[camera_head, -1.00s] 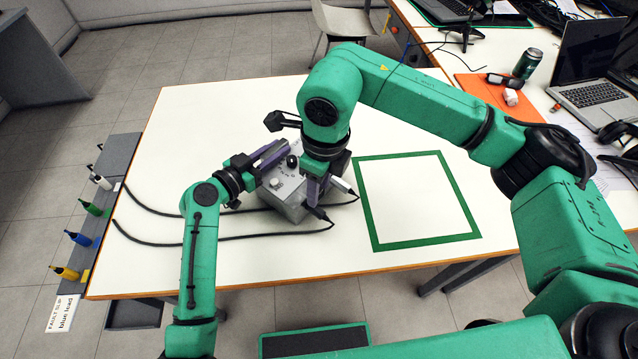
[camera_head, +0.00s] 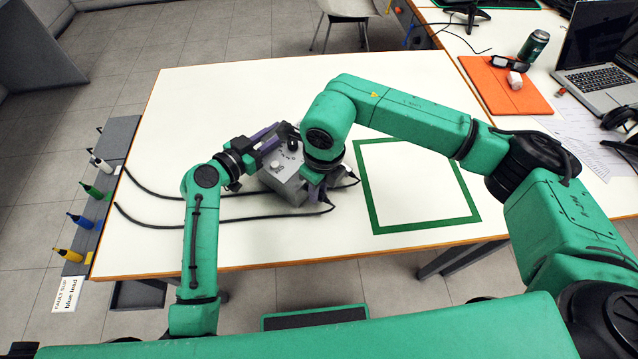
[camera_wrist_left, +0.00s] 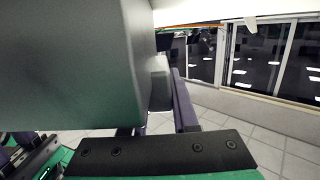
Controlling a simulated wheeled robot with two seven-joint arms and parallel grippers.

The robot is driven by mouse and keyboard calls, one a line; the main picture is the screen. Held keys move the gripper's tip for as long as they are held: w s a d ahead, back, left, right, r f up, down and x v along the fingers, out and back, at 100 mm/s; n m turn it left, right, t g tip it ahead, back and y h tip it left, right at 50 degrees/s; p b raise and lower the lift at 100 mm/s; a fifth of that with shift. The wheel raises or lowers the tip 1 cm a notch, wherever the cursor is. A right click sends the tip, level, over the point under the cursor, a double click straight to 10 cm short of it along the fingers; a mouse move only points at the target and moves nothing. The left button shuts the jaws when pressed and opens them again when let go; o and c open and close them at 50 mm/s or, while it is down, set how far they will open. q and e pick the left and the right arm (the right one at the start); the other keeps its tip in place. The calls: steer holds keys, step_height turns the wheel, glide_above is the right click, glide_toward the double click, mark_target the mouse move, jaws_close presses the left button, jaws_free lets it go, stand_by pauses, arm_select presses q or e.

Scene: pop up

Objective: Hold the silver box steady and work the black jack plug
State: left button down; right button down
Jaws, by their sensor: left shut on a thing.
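The silver box (camera_head: 283,179) stands on the white table, with a pale knob and a dark knob on top. My left gripper (camera_head: 274,136) is shut on the box's far left side. In the left wrist view the box's grey wall (camera_wrist_left: 70,65) fills the left, close to the finger (camera_wrist_left: 183,105). My right gripper (camera_head: 318,186) points down at the box's right end, and its wrist hides much of its fingers. The black jack plug (camera_head: 325,204) is at the front right by those fingers, partly hidden. I cannot tell if they grip it.
Two black cables (camera_head: 215,222) run left across the table. A green square outline (camera_head: 420,226) lies right of the box, empty inside. A grey rack (camera_head: 110,165) with coloured leads stands at the left edge. An orange mat (camera_head: 505,92), can and laptop are at the back right.

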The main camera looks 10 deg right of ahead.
steer(key=shift+s+d, duration=0.2)
stand_by(0.3)
steer(key=shift+s+d, duration=2.3)
steer(key=shift+d, duration=0.05)
arm_select(q)
steer(key=c, duration=0.6)
jaws_free()
arm_select(e)
steer(key=s+d+r, duration=0.3)
steer(key=s+r, duration=0.2)
steer(key=r, duration=0.1)
steer(key=shift+d, duration=0.1)
